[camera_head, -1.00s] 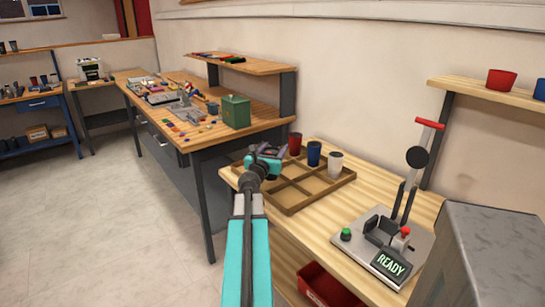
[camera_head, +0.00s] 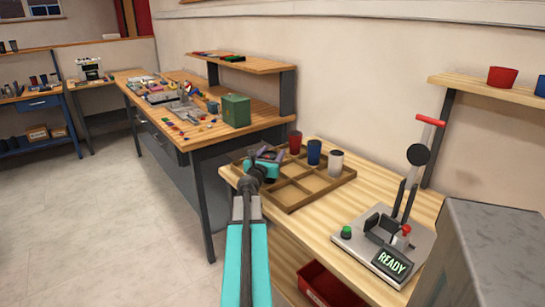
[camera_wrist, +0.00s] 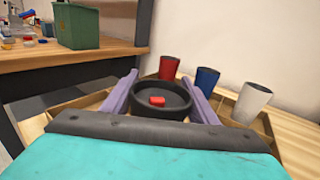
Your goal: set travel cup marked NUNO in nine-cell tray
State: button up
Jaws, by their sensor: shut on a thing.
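My gripper (camera_head: 266,156) is over the left part of the brown nine-cell tray (camera_head: 322,195). In the wrist view my gripper (camera_wrist: 163,84) is shut on a dark round cup (camera_wrist: 147,105), with its open top facing up and a small red piece showing inside. No name is readable on this cup, and its lower part is hidden. A red cup (camera_head: 295,142), a blue cup (camera_head: 314,153) and a pale grey cup (camera_head: 336,163) stand in a row along the tray's back side. The several near cells that show look empty.
A marking press (camera_head: 385,240) with a raised red-handled lever and a READY display stands at the right of the bench. A green box (camera_head: 236,111) is on the cluttered bench behind. A red bin (camera_head: 325,285) sits below.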

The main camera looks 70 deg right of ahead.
jog(key=shift+f, duration=0.25)
jog(key=shift+o, duration=1.4)
jog(key=shift+f, duration=0.1)
jog(key=o, duration=0.4)
jog(key=shift+o, duration=0.2)
jog(key=shift+r, duration=0.25)
jog(key=a+p, duration=0.2)
jog(key=a, duration=0.7)
jog(key=shift+a, duration=0.15)
jog(key=p, duration=0.3)
jog(key=shift+s+a+p, duration=0.15)
jog(key=shift+a+p, duration=0.15)
jog(key=shift+a, duration=0.1)
jog(key=a+p, duration=0.2)
jog(key=p, duration=0.4)
